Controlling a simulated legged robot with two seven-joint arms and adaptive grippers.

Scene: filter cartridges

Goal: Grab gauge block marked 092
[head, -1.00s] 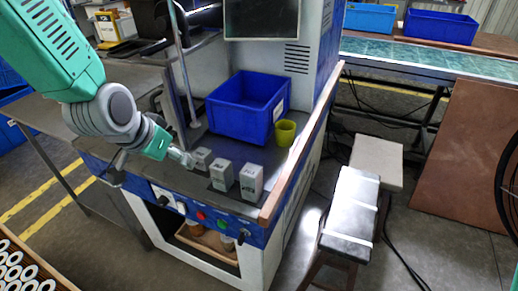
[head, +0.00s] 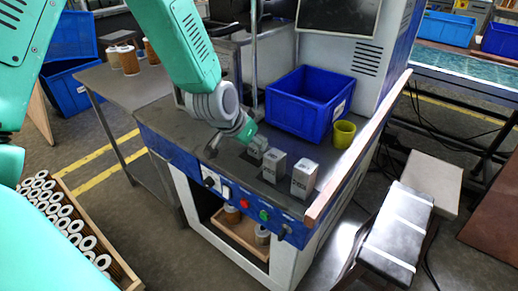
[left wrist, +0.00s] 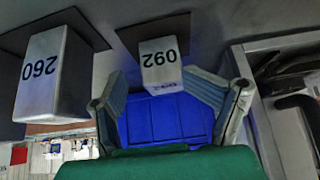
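Three pale gauge blocks stand in a row on the grey machine top in the head view: a left one (head: 257,148), a middle one (head: 274,167) and a right one (head: 304,178). My left gripper (head: 250,136) is at the left block. In the left wrist view, my open fingers (left wrist: 168,100) spread either side of a block (left wrist: 160,62), without visible grip. A neighbouring block (left wrist: 48,75) at picture left reads 260 as pictured. This view looks upside down, so I cannot be sure which number is which. My right gripper is not in view.
A blue bin (head: 308,105) and a yellow cup (head: 344,133) stand behind the blocks. A wooden rail (head: 345,170) edges the top at right. A vertical pole (head: 254,55) rises behind my left wrist. Buttons line the blue front panel (head: 235,190).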

